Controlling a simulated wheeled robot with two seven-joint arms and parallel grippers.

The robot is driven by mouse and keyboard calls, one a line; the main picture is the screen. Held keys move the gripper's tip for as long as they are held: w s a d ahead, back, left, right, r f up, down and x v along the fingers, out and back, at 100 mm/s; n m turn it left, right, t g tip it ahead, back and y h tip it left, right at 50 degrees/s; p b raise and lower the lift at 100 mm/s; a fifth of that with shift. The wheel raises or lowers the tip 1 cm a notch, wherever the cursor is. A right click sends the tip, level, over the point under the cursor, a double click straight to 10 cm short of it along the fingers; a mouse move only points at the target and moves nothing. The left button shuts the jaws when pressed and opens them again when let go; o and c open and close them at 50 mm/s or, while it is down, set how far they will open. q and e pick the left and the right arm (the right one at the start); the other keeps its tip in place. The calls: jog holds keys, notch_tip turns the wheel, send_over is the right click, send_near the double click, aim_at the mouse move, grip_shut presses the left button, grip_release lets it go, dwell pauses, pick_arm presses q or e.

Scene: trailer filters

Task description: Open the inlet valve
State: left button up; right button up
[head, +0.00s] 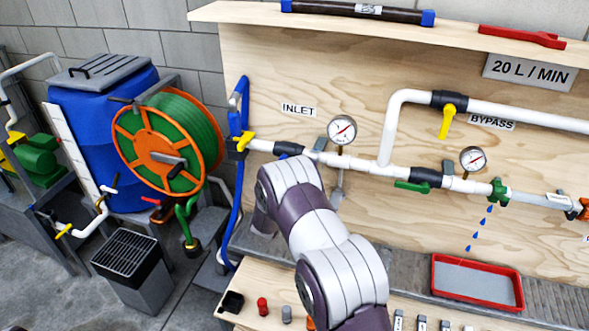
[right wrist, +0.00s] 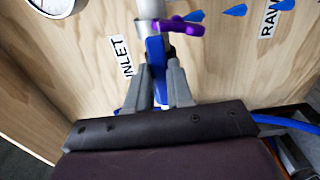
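In the head view the inlet line is the white pipe beside the INLET label (head: 298,109), with a dark valve section (head: 288,148) on it. My right forearm stands in front of this spot and hides my right gripper there. In the right wrist view a blue lever (right wrist: 156,72) hangs from the white pipe, near the INLET label (right wrist: 121,57). My right gripper (right wrist: 158,72) has its two grey fingers close against both sides of this lever. The lever's lower end is partly hidden. My left gripper is in neither view.
A purple handle (right wrist: 182,27) sits just above the blue lever. A pressure gauge (head: 342,130) is right of the inlet section. A yellow bypass lever (head: 446,121) and a green lever (head: 412,186) are further right. A hose reel (head: 168,145) stands left of the board.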

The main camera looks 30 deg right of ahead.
jog(key=o, duration=0.4)
jog(key=shift+c, duration=0.2)
jog(key=shift+a, duration=0.1)
jog(key=b+v, duration=0.2)
jog(key=v, duration=1)
jog(key=shift+s+a+b, duration=0.15)
jog(key=shift+a+b, duration=0.1)
jog(key=shift+b, duration=0.15)
